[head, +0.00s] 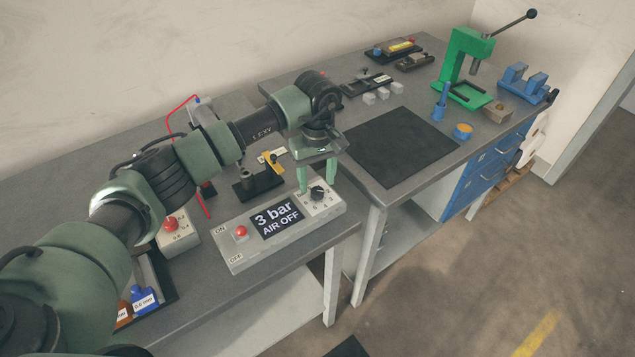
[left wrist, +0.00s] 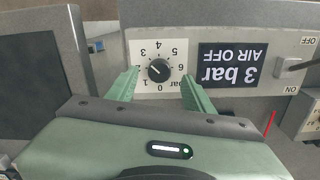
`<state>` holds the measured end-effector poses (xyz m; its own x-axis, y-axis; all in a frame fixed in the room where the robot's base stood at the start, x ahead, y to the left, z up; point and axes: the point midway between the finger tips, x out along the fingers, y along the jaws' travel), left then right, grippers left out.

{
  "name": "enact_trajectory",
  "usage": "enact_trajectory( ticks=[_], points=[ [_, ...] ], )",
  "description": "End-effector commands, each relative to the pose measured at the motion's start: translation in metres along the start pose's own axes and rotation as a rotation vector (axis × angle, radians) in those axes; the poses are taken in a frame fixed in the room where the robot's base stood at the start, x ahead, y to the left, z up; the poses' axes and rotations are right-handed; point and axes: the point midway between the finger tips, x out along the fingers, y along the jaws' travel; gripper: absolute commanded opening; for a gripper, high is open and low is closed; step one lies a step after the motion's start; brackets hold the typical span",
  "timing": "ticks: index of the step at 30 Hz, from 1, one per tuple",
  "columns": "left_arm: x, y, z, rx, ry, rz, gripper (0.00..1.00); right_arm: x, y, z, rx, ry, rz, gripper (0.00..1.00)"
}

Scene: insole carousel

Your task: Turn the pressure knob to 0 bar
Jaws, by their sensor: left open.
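The pressure knob (head: 318,192) is a black dial on a white scale plate at the right end of a grey control box (head: 238,262). In the left wrist view the knob (left wrist: 158,70) shows upside down with numbers from 0 to 6 around it. The display (head: 276,220) reads "3 bar AIR OFF". My left gripper (head: 317,184) is open above the scale plate. In the left wrist view its green fingers (left wrist: 160,76) stand on either side of the knob, apart from it. My right gripper is not in view.
A red-topped switch (head: 241,232) sits on the box's left part, between ON and OFF labels. A black stand with a yellow part (head: 272,162) is close behind the box. A dark mat (head: 400,146) lies on the bench to the right, near a green press (head: 464,66).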

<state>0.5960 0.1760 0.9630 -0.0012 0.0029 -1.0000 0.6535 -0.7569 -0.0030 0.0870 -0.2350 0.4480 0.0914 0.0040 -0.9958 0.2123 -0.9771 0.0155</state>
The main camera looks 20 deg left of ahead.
Motion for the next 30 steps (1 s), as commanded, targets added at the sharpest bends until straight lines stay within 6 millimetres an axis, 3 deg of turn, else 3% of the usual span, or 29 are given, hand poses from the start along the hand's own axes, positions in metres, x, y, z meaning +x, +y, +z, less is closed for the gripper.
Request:
enact_trajectory(
  ticks=[6, 16, 17, 22, 30],
  points=[
    [0.025, 0.001, 0.001, -0.001, -0.002, 0.001, 0.52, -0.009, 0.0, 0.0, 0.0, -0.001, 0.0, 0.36],
    [0.03, 0.001, 0.001, 0.0, 0.0, 0.003, 0.52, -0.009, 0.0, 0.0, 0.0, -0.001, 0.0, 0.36],
    [0.03, 0.001, 0.001, 0.0, -0.001, 0.003, 0.47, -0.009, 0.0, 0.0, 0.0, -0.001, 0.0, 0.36],
    [0.03, 0.001, 0.001, 0.0, -0.001, 0.003, 0.0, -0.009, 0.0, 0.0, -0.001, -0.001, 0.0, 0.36],
    [0.03, 0.001, 0.0, -0.018, 0.0, 0.004, 0.0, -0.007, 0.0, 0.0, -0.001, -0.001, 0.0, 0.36]
  ],
)
